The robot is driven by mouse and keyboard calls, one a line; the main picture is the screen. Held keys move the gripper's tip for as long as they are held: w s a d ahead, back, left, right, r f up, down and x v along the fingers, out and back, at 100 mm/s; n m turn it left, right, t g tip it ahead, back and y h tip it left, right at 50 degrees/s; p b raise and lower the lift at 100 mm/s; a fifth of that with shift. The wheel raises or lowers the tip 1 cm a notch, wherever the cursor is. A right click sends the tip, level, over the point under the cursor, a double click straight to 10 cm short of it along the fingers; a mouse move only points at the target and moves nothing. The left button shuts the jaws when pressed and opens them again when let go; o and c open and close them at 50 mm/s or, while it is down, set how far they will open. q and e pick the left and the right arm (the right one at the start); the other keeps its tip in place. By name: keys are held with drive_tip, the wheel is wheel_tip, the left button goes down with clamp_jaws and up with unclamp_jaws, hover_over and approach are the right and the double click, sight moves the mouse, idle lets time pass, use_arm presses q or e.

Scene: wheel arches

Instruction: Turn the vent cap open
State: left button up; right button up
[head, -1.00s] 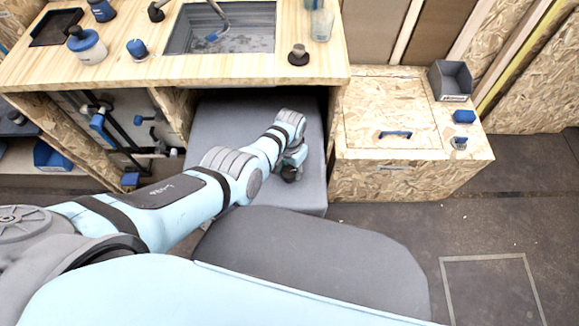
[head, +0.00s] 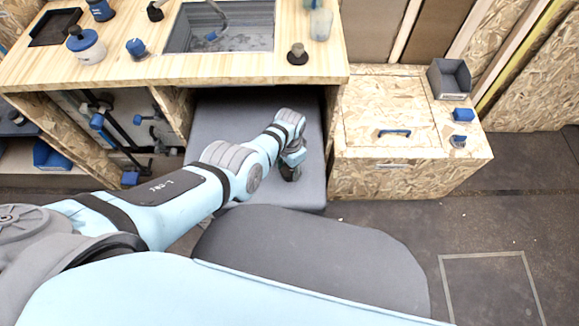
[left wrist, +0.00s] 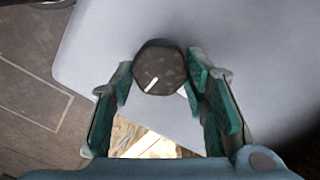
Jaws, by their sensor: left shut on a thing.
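The vent cap (left wrist: 160,68) is a dark, many-sided knob with a white line on its top, seen in the left wrist view. The line slants from upper right to lower left. The cap is in front of a plain grey surface (left wrist: 240,30). My left gripper (left wrist: 161,76) has its green-padded fingers on either side of the cap and is shut on it. In the head view my left gripper (head: 290,170) is low over the grey box (head: 232,118) under the bench, and the cap cannot be made out there. My right gripper is in neither view.
A wooden bench (head: 110,72) with a sink (head: 220,30), jars and a dark knob-like piece (head: 297,54) overhangs the grey box. Open floor (head: 400,220) lies at the lower right.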

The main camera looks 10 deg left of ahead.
sight(289, 169)
use_arm(q)
drive_tip(key=o, duration=1.1)
drive_tip(key=shift+o, duration=0.2)
drive_tip(key=shift+w+r, duration=0.1)
drive_tip(key=shift+r, duration=0.55)
wheel_tip(289, 169, up, 11)
drive_tip(key=shift+f, duration=0.15)
